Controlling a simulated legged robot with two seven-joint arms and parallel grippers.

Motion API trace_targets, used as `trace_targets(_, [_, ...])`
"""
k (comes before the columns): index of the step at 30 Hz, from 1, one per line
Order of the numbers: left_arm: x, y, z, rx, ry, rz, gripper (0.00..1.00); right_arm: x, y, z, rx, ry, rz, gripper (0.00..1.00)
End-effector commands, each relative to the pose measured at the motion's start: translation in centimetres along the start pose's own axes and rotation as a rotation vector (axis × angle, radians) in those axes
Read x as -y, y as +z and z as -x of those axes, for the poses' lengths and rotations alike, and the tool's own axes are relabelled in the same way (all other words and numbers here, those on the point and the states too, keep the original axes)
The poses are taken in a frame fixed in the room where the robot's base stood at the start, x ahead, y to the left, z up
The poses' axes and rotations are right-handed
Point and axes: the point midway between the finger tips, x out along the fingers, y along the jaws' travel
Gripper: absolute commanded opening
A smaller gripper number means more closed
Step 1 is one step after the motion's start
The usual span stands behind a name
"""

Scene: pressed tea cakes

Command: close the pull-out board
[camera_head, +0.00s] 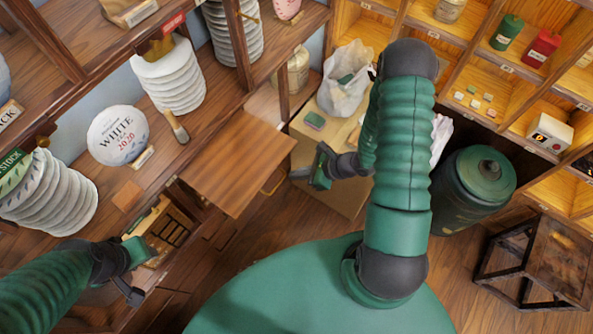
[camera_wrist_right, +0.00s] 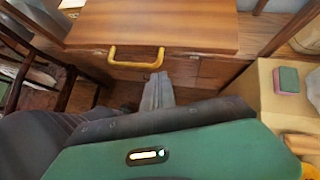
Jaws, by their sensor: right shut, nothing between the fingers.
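The pull-out board (camera_head: 228,165) is a brown wooden panel sticking out from the shelf unit in the head view. It fills the top of the right wrist view (camera_wrist_right: 150,22). Its yellow handle (camera_wrist_right: 135,62) is on the front edge, and a bit of it shows in the head view (camera_head: 274,183). My right gripper (camera_head: 320,167) is in front of the board, shut and empty. In the right wrist view its fingertips (camera_wrist_right: 159,76) point at the board's front, just below the handle's right end; I cannot tell if they touch. My left gripper (camera_head: 136,272) is low beside the left shelf, its fingers unclear.
A cardboard box (camera_head: 350,190) stands right of the board, with a white bag (camera_head: 345,80) and a small green-and-pink block (camera_head: 314,121) on top. Stacked wrapped cakes (camera_head: 170,75) line the left shelves. A dark green jar (camera_head: 475,185) and a wooden stool (camera_head: 540,262) stand at the right.

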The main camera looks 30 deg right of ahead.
Motion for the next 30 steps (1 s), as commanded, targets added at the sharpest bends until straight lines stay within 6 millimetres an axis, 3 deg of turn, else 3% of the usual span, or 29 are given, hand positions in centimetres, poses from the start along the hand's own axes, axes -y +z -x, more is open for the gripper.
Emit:
trace_targets(17, [0.0, 0.1, -0.4, 0.0, 0.0, 0.0, 0.39, 0.3, 0.9, -1.2, 0.001, 0.002, 0.003, 0.0])
trace_targets(23, [0.0, 0.4, -1.7, 0.0, 0.0, 0.0, 0.39, 1.7, 3.4, -4.1, 0.003, 0.001, 0.007, 0.0])
trace_targets(30, [0.0, 0.8, -3.4, 0.0, 0.0, 0.0, 0.39, 4.0, 8.2, -9.2, 0.002, 0.0, 0.006, 0.0])
